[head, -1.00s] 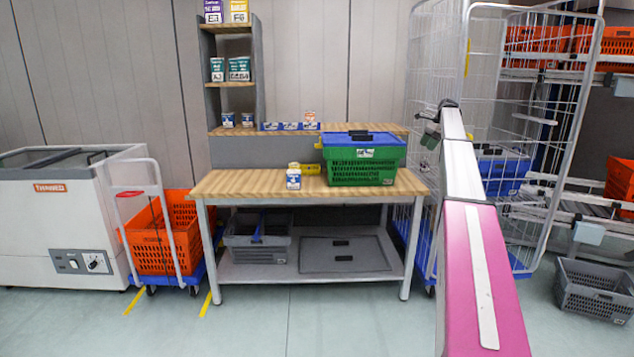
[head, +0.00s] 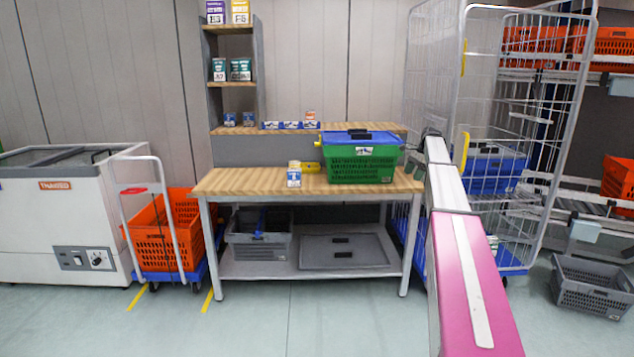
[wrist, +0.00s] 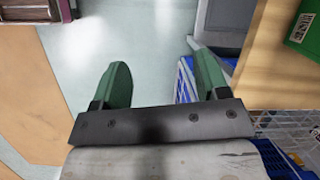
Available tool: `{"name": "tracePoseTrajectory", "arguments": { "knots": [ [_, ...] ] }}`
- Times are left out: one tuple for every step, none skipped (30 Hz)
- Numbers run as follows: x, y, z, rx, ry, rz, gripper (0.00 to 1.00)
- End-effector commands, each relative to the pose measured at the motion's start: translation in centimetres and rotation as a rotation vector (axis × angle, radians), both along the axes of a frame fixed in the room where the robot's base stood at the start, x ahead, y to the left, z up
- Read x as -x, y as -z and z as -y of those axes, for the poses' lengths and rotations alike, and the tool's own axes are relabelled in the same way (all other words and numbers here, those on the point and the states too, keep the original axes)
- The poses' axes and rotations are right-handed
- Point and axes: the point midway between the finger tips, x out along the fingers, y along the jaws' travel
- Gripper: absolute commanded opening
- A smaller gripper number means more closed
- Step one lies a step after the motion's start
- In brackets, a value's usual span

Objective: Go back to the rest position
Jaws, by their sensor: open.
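My gripper (wrist: 162,88) shows in the wrist view with its two green fingers wide apart and nothing between them. Below it are pale floor and part of a blue thing by the right finger. The wooden workbench (head: 260,181) stands left of the arm. A green crate with a blue lid (head: 362,163) and a small white-and-blue box (head: 294,174) stand on it, apart from my arm.
A wire roll cage (head: 520,110) stands close behind and right of my arm. A grey crate (head: 592,287) lies on the floor at right. A trolley with an orange crate (head: 165,240) and a white freezer (head: 60,215) are at left. The front floor is clear.

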Motion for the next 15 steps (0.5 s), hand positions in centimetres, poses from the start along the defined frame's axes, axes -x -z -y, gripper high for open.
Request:
{"name": "tracePoseTrajectory", "arguments": {
  "knots": [
    [2.0,2.0,-1.5,0.009,-0.033,0.007,0.68],
    [2.7,3.0,-2.2,0.015,-0.054,0.014,0.68],
    [4.0,4.6,-3.3,0.024,-0.088,0.026,0.68],
    [5.1,5.9,-4.2,0.032,-0.116,0.034,0.68],
    [6.3,7.3,-5.1,0.042,-0.146,0.043,0.68],
    [7.9,9.0,-6.4,0.054,-0.19,0.057,0.68],
    [9.1,10.4,-7.2,0.063,-0.223,0.066,0.68],
    [10.4,11.6,-8.1,0.074,-0.257,0.076,0.68],
    [12.1,13.3,-9.3,0.086,-0.303,0.088,0.68],
    [13.4,14.5,-10.1,0.096,-0.338,0.098,0.68],
    [14.7,15.7,-10.9,0.106,-0.374,0.106,0.68],
    [16.6,17.2,-12.0,0.119,-0.424,0.12,0.68],
    [18.0,18.3,-12.8,0.129,-0.462,0.127,0.68],
    [19.5,19.4,-13.5,0.139,-0.5,0.136,0.68],
    [21.4,20.8,-14.6,0.152,-0.552,0.148,0.68]
  ]
}}
